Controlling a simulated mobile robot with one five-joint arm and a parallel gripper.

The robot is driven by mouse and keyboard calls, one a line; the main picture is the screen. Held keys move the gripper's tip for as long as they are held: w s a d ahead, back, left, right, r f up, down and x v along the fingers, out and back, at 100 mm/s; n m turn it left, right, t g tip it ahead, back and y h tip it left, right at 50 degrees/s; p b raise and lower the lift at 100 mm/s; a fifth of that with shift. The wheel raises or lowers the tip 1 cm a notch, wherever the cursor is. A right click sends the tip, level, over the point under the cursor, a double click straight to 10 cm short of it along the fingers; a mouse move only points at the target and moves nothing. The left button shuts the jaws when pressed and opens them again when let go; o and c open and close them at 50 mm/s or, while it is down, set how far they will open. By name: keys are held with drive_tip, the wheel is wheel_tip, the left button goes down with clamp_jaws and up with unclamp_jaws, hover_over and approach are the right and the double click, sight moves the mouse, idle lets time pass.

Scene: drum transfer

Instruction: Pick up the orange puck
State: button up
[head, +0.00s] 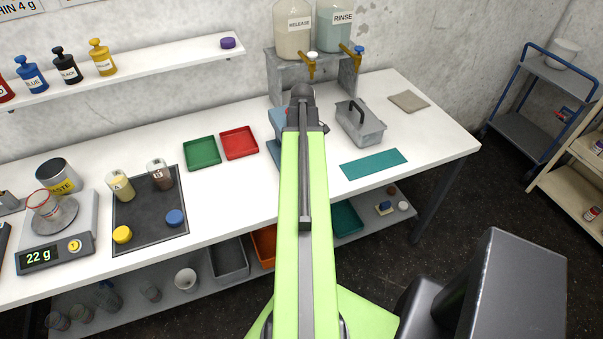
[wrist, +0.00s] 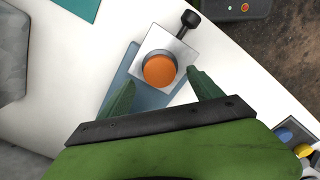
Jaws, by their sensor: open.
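The orange puck (wrist: 159,70) shows in the wrist view as a round disc on a square silver plate (wrist: 146,46) of a blue-based device (wrist: 116,81). A black-knobbed lever (wrist: 189,19) sticks out from the plate's upper corner. My gripper (wrist: 160,79) is open, with one green finger on each side of the puck's lower part in the picture. Nothing shows held between the fingers. Whether they touch the puck or hang above it, I cannot tell. In the head view my arm hides the puck and gripper; only blue parts of the device (head: 275,121) show beside it.
A grey metal caddy (head: 360,124) and a teal mat (head: 374,163) lie right of my arm. Red (head: 239,142) and green (head: 202,152) trays lie left. A dispenser stand (head: 283,72) rises behind. The bench's right end is mostly clear.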

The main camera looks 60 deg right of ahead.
wheel_tip(320, 180, down, 4)
drive_tip(key=shift+r+b, duration=0.25)
drive_tip(key=shift+b, duration=0.85)
drive_tip(key=shift+r, duration=0.15)
drive_tip(key=shift+c, duration=0.2)
drive_tip(key=shift+r, duration=0.1)
drive_tip(key=c, duration=1.6)
